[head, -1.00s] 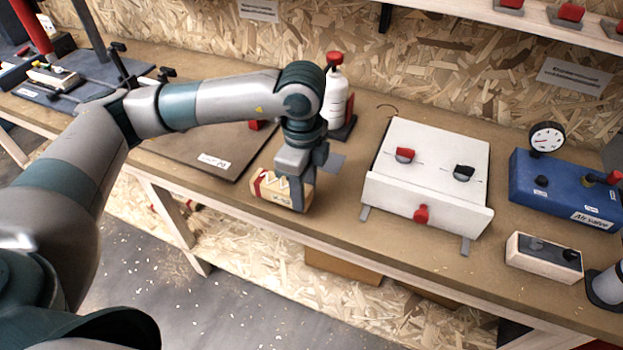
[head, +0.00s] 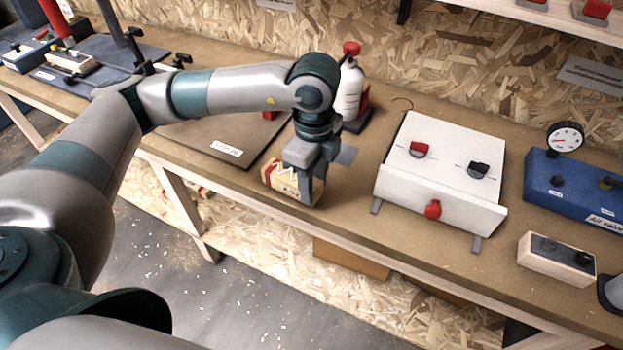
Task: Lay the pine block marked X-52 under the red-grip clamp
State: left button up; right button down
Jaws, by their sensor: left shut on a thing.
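My left gripper (head: 308,178) points down at the front of the bench, shut on a pale wooden block (head: 279,176) with red and white markings. Its fingers cover part of the block, and the lettering is too small to read for certain. The block is at the bench top near the front edge; I cannot tell if it touches the wood. A red grip (head: 55,18) stands up at the far left back, above a dark base plate (head: 48,75); it looks like the red-grip clamp. A small pale piece (head: 72,63) lies by it. My right gripper is out of view.
A dark flat board (head: 195,138) lies left of the gripper. A white bottle with a red cap (head: 348,85) stands behind it. A white panel box (head: 440,160) with knobs is to the right, then a blue gauge box (head: 570,190). Black-handled clamp parts (head: 178,62) stand at left.

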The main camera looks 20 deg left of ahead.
pick_arm(q)
jog(key=m, duration=0.7)
jog(key=shift+s+a+r, duration=0.1)
jog(key=shift+s, duration=0.05)
jog(key=m, duration=0.7)
jog(key=shift+s+r, duration=0.1)
jog(key=shift+s, duration=0.1)
jog(key=m, duration=0.7)
jog(key=shift+s+a+r, duration=0.1)
jog(key=shift+s+r, duration=0.05)
jog(key=shift+s, duration=0.05)
jog(key=m, duration=0.5)
jog(key=shift+s+m, duration=0.1)
jog(key=shift+m, duration=0.2)
jog(key=m, duration=0.7)
jog(key=shift+s+a+r, duration=0.15)
jog(key=shift+s, duration=0.05)
jog(key=m, duration=0.5)
jog(key=shift+s+r, duration=0.1)
jog(key=m, duration=1.4)
jog(key=shift+s+a+r, duration=0.2)
jog(key=shift+s+a, duration=0.05)
jog(key=shift+s, duration=0.1)
